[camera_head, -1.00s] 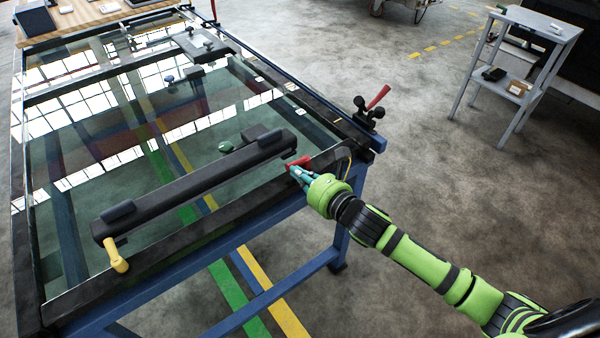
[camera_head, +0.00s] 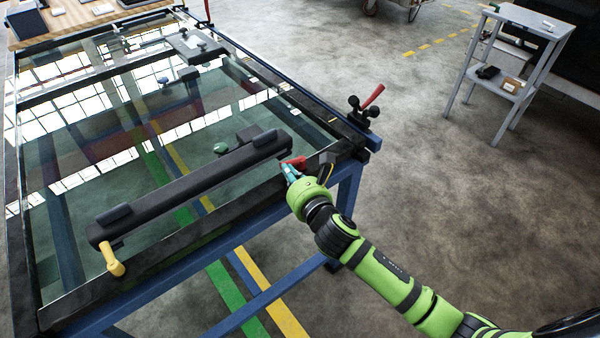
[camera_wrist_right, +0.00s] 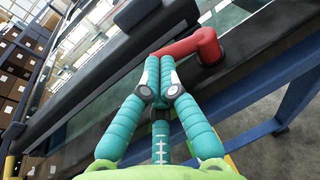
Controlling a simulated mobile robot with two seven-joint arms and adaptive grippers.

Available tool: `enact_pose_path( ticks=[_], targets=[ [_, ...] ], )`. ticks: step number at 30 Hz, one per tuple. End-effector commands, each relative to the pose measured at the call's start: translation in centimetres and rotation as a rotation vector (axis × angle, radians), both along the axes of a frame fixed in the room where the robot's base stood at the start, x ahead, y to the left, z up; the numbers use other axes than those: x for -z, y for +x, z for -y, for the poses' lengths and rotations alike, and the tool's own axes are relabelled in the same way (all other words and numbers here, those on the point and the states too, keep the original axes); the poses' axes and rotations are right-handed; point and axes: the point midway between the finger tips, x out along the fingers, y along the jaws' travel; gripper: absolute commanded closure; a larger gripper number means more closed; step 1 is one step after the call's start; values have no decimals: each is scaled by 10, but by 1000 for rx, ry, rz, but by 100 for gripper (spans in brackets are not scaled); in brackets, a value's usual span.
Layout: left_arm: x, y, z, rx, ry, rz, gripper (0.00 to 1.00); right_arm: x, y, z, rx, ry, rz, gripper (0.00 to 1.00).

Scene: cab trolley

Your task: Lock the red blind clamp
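The red blind clamp (camera_head: 296,163) is a short red bent handle at the near right end of the long black blind bar (camera_head: 190,190). It also shows in the right wrist view (camera_wrist_right: 205,45), lying roughly sideways. My right gripper (camera_head: 288,171) is at this handle. In the right wrist view, its teal fingers (camera_wrist_right: 159,65) are together, with their tips at the handle's left end. They look shut with nothing visible between them; I cannot tell whether they touch the handle. The tips partly hide that end. My left gripper is not in view.
The bar lies on a glass-topped frame with blue legs (camera_head: 348,200). A yellow clamp handle (camera_head: 112,262) hangs at its other end. A black clamp with a red lever (camera_head: 372,97) stands at the frame's right corner. A grey shelf trolley (camera_head: 515,70) stands apart at right.

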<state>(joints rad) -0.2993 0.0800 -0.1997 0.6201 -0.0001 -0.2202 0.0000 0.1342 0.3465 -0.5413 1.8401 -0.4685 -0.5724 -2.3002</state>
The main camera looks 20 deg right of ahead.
Motion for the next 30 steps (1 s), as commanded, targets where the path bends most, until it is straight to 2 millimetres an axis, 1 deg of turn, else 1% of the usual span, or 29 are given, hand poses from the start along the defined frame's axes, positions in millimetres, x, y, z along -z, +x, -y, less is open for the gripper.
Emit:
enact_pose_path(
  ticks=[1,6,13,18,20,30],
  targets=[
    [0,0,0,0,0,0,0,-1,2,-6,29,7,0,100],
    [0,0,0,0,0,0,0,-1,9,-18,170,8,-2,100],
    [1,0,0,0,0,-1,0,-1,21,-24,389,5,-2,100],
    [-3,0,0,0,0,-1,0,-2,30,-28,551,2,-1,100],
    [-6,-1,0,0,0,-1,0,-2,33,-25,556,-1,0,100],
    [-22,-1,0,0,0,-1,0,-3,50,-26,551,-2,0,100]
  ],
)
